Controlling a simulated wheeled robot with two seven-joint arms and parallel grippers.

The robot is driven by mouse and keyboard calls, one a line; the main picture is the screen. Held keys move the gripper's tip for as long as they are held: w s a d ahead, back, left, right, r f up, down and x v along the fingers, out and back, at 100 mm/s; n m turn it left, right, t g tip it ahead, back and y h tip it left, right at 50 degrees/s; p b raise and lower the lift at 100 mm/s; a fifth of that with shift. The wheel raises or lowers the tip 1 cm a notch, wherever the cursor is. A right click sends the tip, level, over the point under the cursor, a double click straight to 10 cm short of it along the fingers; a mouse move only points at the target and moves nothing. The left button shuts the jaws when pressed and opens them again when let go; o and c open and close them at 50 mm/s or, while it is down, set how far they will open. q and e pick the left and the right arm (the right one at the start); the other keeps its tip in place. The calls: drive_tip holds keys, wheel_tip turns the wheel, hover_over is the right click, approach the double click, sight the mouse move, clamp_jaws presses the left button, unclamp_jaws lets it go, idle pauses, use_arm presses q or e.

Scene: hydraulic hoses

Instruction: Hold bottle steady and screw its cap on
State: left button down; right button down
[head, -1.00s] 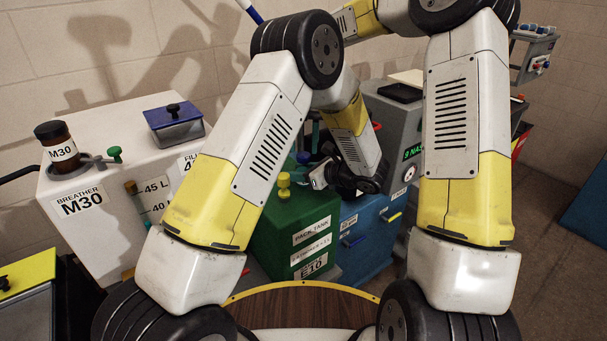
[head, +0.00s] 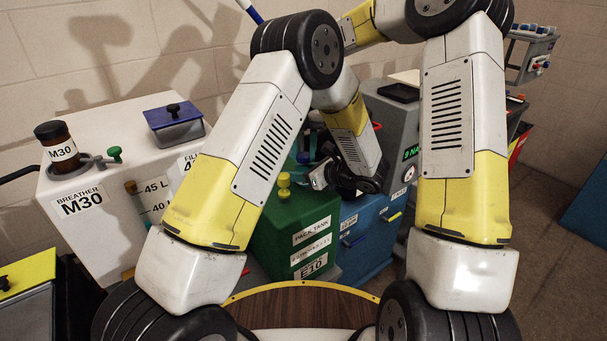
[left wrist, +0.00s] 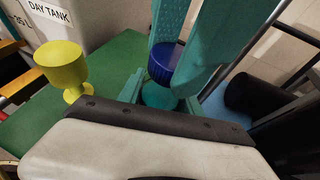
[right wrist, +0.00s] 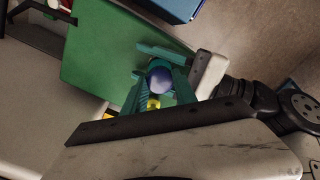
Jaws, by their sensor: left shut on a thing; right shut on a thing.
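In the left wrist view, a ribbed blue cap (left wrist: 162,63) tops a teal-looking body (left wrist: 160,96) over the green tank top. My left gripper (left wrist: 160,100) is shut on that body from the side. My right gripper's two long teal fingers come from above, around the blue cap. In the right wrist view, my right gripper (right wrist: 156,88) is shut on the cap, whose rounded top (right wrist: 159,79) shows between its fingers. The cap's threads and seating are hidden.
A yellow knob (head: 284,184) stands on the green tank (head: 270,225), close beside the held piece. A brown M30 bottle (head: 58,147) and a blue-lidded box (head: 174,125) stand on the white tank at left. A blue unit (head: 365,245) and grey machine are right of the green tank.

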drive_tip(key=m, duration=0.3)
drive_tip(key=shift+m, duration=0.3)
drive_tip(key=m, duration=0.4)
drive_tip(key=shift+m, duration=0.4)
drive_tip(key=m, duration=0.4)
drive_tip(key=shift+m, duration=0.4)
drive_tip(key=m, duration=0.4)
drive_tip(key=shift+m, duration=0.3)
drive_tip(key=m, duration=0.4)
drive_tip(key=shift+m, duration=0.3)
drive_tip(key=m, duration=0.4)
drive_tip(key=shift+m, duration=0.4)
drive_tip(key=m, duration=0.8)
